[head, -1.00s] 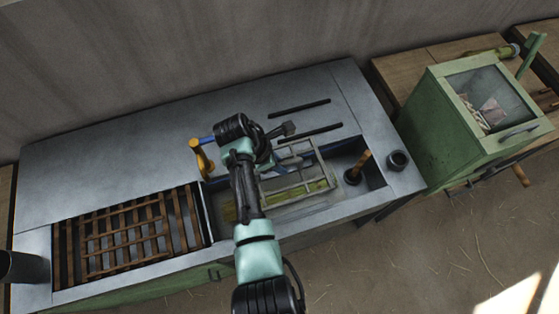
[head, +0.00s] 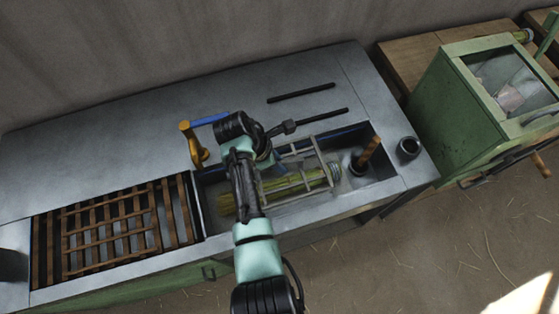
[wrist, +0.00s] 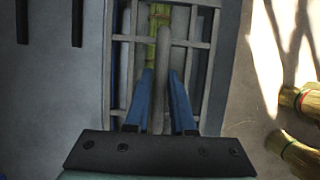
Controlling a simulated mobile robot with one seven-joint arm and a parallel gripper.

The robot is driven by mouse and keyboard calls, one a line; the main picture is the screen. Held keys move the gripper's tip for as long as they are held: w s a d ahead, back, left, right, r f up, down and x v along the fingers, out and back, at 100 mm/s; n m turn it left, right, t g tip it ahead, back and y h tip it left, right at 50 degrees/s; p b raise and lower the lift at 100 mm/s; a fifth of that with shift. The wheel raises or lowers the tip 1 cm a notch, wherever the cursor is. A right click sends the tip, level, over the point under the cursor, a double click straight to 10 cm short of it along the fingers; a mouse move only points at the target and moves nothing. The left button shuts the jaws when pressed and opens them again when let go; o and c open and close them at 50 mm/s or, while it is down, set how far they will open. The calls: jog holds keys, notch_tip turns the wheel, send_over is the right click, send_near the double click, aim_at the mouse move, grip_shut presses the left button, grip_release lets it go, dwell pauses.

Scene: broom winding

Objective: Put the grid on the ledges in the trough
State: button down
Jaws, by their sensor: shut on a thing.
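The grid (head: 307,187) is a pale grey metal frame of bars over the right half of the trough (head: 210,215). My gripper (head: 275,166) is above the trough, with its fingers partly hidden by my arm. In the wrist view, its two blue fingers (wrist: 161,85) are shut on the grid's upright grey handle (wrist: 163,55), with the grid's bars (wrist: 205,47) on both sides. A yellow-green broom bundle (head: 228,203) lies in the trough under the grid. I cannot see the ledges clearly or tell whether the grid touches them.
A wooden-handled tool (head: 366,153) stands at the trough's right end, near a dark cup (head: 409,148). A wooden slatted rack (head: 110,235) is on the left, a green box (head: 470,105) on the right.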

aim_at(276, 174)
jog(key=shift+f+b, duration=2.65)
jog(key=shift+f, duration=0.1)
jog(key=shift+w+f+b, duration=0.1)
jog(key=shift+f+b, duration=1.3)
jog(key=shift+f, duration=0.75)
jog(key=c, duration=0.7)
grip_release()
jog(key=shift+s+f, duration=0.1)
jog(key=shift+s, duration=0.1)
jog(key=p+v, duration=0.1)
jog(key=v, duration=1.1)
jog(key=shift+w+r, duration=0.1)
jog(key=shift+r, duration=0.3)
notch_tip(276, 174, up, 7)
jog(key=p, duration=0.9)
jog(key=shift+a+r, duration=0.1)
jog(key=shift+r, duration=0.15)
jog(key=shift+f, duration=0.1)
